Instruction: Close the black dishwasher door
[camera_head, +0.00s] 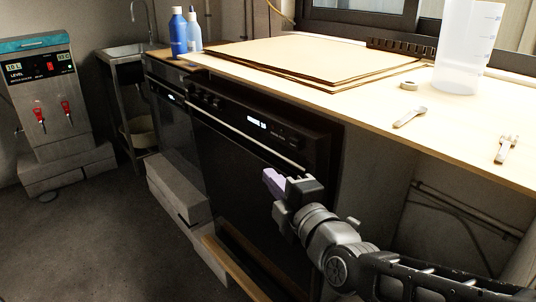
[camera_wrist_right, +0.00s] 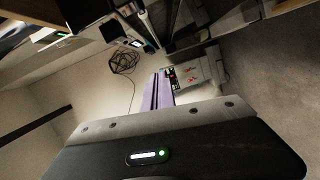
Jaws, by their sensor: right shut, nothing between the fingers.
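The black dishwasher door (camera_head: 235,165) is under the wooden counter in the head view. It stands upright or nearly so, with a light handle bar across its upper front and a lit display above the bar. I cannot tell whether its top edge is flush with the body. My right gripper (camera_head: 272,182) is in front of the door's right side, just below the bar. Its purple fingers are together and empty; they also show in the wrist view (camera_wrist_right: 157,90). I cannot tell whether they touch the door. My left gripper is not in view.
A second dark appliance (camera_head: 172,115) stands left of the dishwasher. A water boiler (camera_head: 45,90) is at far left. The floor (camera_head: 90,240) at left is clear.

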